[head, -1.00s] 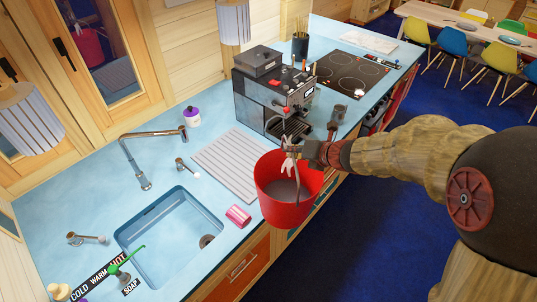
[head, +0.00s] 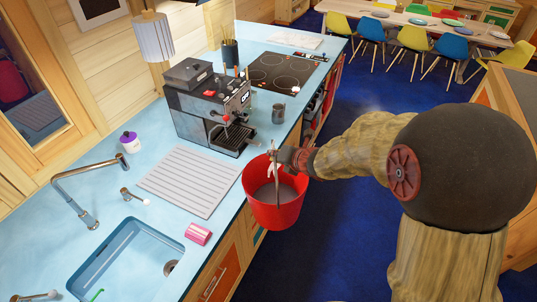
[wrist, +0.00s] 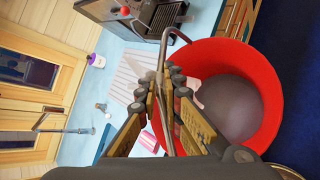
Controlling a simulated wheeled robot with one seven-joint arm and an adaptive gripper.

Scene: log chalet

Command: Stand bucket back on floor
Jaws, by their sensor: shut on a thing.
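A red bucket (head: 274,208) with a thin metal handle hangs upright in the air beside the counter's front edge, over the blue floor (head: 345,235). My gripper (head: 279,160) is shut on its handle, above the rim. In the wrist view the fingers (wrist: 166,95) close around the metal handle, and the red bucket (wrist: 272,95) fills the right side, with a grey inside. The bucket's underside is hidden.
The blue counter (head: 225,232) holds a coffee machine (head: 205,105), a ribbed drying mat (head: 188,178), a pink cup (head: 198,234) and a sink (head: 125,260). A wooden cabinet (head: 510,100) stands at the right. Blue floor lies clear between counter and cabinet.

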